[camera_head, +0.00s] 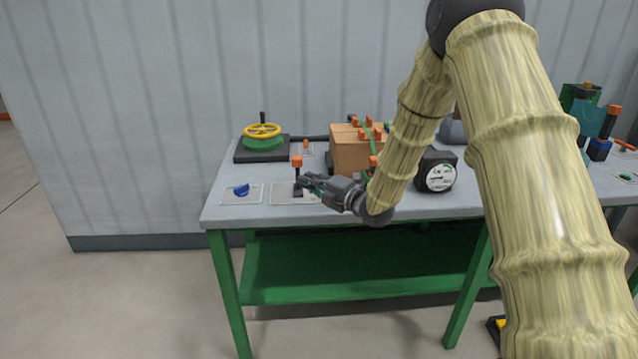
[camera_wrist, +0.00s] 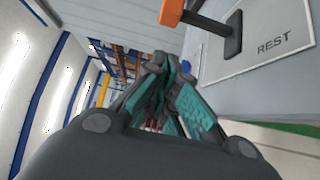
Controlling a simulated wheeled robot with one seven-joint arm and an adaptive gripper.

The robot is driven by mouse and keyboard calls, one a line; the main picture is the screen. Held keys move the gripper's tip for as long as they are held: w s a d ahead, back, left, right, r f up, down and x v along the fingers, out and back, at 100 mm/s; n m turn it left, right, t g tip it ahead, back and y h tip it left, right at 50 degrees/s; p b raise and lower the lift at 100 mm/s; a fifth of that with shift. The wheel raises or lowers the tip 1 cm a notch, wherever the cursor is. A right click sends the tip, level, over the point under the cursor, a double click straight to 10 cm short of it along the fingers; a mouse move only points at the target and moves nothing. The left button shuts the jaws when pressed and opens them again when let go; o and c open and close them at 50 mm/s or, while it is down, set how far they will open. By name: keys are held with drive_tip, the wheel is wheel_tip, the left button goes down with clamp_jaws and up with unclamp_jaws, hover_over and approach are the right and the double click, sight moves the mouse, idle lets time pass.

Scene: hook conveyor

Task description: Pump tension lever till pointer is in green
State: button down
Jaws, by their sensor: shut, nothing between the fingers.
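A short upright black post with an orange top (camera_head: 297,162) stands on a pale plate (camera_head: 281,198) near the front left of the table. In the wrist view its orange end (camera_wrist: 172,12) and black foot (camera_wrist: 233,34) show on the plate marked REST (camera_wrist: 275,45). I cannot tell if this is the tension lever. My gripper (camera_head: 304,181) is shut and empty, close beside the post in the head view; contact cannot be told. Its teal fingers also show in the wrist view (camera_wrist: 168,75). A black gauge (camera_head: 440,178) has a white dial with some green; its pointer is too small to read.
A cardboard box (camera_head: 351,154) with a green strap and orange-topped parts stands behind my forearm. A yellow handwheel (camera_head: 262,131) is at the back left. A blue piece (camera_head: 241,189) lies on another plate at left. My arm hides much of the table's right side.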

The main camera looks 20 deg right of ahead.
sight(298, 173)
drive_tip(key=w+p, duration=0.1)
drive_tip(key=w, duration=0.5)
drive_tip(key=shift+w+a, duration=0.3)
drive_tip(key=shift+w, duration=0.1)
drive_tip(key=shift+w+r, duration=0.1)
drive_tip(key=shift+w, duration=0.05)
